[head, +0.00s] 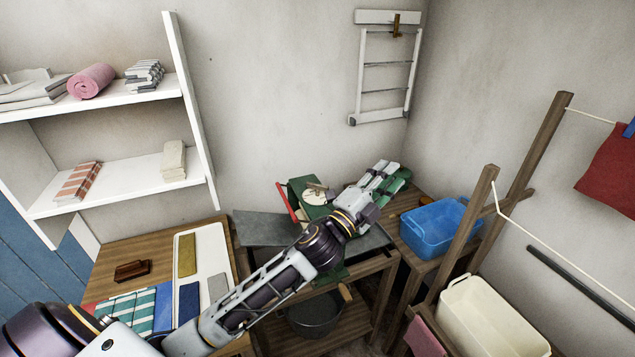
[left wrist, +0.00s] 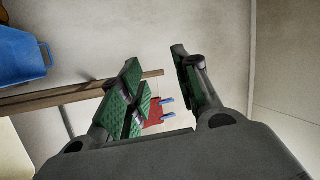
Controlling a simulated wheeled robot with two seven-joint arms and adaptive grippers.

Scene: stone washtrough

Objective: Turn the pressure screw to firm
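A green wringer (head: 297,187) stands at the back of the bench, with a red bar on its left and a round cream dial (head: 314,196) with a small brass-coloured part on its face. I cannot make out the pressure screw clearly; my arm hides part of the wringer. My left gripper (head: 386,178) is just right of the wringer, apart from the dial and pointing right. In the left wrist view its green-padded fingers (left wrist: 160,85) are spread with nothing between them. My right gripper is in neither view.
A blue tub (head: 436,226) stands right of the bench, near a wooden drying frame (head: 468,230) and a cream tub (head: 490,325). A dark bucket (head: 318,314) is below. White shelves (head: 120,180) stand left. A red cloth (head: 612,168) hangs far right.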

